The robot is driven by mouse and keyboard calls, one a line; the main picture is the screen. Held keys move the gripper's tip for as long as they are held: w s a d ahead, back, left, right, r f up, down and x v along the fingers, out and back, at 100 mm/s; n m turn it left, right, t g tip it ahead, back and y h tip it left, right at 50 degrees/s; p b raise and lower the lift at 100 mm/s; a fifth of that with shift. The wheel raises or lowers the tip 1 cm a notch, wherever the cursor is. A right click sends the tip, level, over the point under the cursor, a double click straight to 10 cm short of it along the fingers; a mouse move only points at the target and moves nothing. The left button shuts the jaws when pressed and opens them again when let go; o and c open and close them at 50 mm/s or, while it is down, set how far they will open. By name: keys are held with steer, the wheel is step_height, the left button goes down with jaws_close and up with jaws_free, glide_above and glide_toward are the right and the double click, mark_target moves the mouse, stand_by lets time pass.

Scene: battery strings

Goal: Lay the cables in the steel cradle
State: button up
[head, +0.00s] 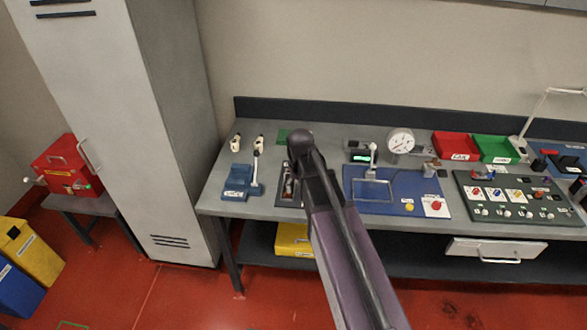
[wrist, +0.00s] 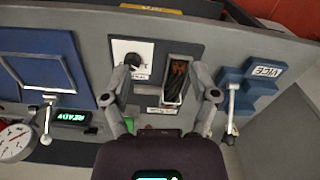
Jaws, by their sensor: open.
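A narrow steel-rimmed holder (wrist: 168,93) that looks like the cradle lies in the middle of the wrist view. Dark strands, which may be the cables (wrist: 176,82), show inside it with some brown at one end. The holder (head: 289,186) also shows in the head view, just left of my arm and partly hidden by it. My gripper (wrist: 165,72) is open, its fingers spread on either side of the holder and a white plate with a black part. Nothing shows held between the fingers. The head view mostly hides the gripper behind my arm.
A blue vice (head: 240,181) stands left of the holder; a blue panel (head: 400,190) with a frame and buttons lies right. A dial gauge (head: 401,141), red bin (head: 455,147) and green bin (head: 494,149) stand farther right. The bench's front left (head: 222,204) is clear.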

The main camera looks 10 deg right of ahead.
steer(key=s+n, duration=0.1)
steer(key=s, duration=1.1)
steer(key=shift+s+n, duration=0.25)
steer(key=shift+n, duration=0.05)
steer(key=shift+d, duration=0.15)
